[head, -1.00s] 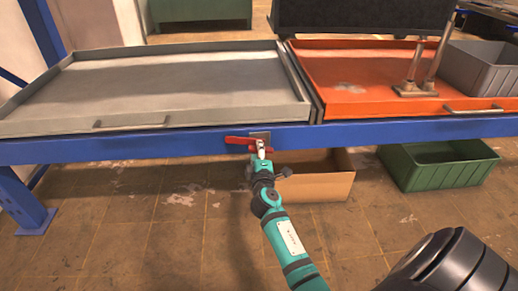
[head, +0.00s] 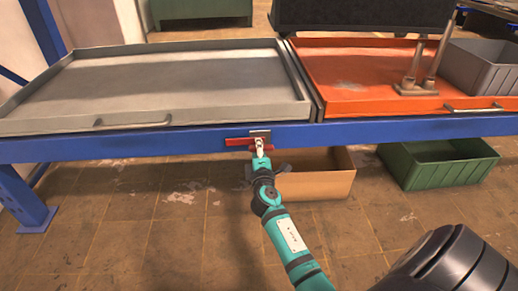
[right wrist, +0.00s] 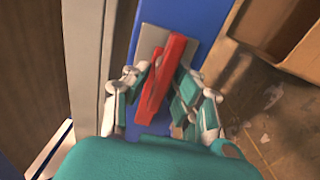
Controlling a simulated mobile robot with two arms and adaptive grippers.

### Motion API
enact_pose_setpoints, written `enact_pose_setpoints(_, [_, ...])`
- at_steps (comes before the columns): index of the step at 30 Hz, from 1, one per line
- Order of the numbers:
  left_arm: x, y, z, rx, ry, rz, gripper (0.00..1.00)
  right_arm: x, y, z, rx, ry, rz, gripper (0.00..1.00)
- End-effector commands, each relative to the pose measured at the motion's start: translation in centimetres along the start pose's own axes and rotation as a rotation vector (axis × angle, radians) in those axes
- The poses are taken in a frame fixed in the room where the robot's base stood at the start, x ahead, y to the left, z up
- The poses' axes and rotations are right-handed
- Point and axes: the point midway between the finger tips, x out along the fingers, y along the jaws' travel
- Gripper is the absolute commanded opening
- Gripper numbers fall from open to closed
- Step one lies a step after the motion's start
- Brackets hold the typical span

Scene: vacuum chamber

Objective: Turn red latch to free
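The red latch (head: 238,142) sits on a small grey plate on the front of the blue beam, its bar lying nearly level. It also shows in the right wrist view (right wrist: 174,68), in front of its grey plate. My right gripper (head: 260,148) is at the latch, near the right part of the bar. In the right wrist view its fingers (right wrist: 163,75) lie on both sides of the red bar, close against it, and appear shut on it. The exact contact is partly hidden. My left gripper is not in view.
A grey tray (head: 60,124) and an orange tray (head: 385,106) rest above the blue beam (head: 110,149). A cardboard box (head: 318,186) and a green crate (head: 437,176) stand below. A grey bin (head: 488,72) is at the right. Floor at the lower left is clear.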

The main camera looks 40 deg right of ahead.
Motion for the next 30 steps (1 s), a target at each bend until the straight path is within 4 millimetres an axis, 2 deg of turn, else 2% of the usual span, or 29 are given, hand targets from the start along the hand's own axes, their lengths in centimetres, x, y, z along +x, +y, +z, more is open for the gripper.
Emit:
enact_pose_setpoints(3, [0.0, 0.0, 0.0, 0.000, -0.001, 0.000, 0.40, 0.0, 0.0, 0.0, 0.000, 0.000, -0.001, 0.37])
enact_pose_setpoints(10, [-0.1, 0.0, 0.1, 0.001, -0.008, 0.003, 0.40, -0.1, -0.1, 0.0, 0.001, -0.001, -0.002, 0.37])
enact_pose_setpoints(14, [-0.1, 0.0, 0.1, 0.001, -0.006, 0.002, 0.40, -1.1, -0.2, 0.0, 0.000, 0.000, -0.004, 0.37])
enact_pose_setpoints(24, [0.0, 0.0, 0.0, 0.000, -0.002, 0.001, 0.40, -8.1, -0.2, 0.0, 0.003, 0.000, -0.005, 0.37])
enact_pose_setpoints(30, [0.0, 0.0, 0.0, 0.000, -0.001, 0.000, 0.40, -11.0, -0.1, -0.1, 0.000, 0.000, -0.002, 0.37])
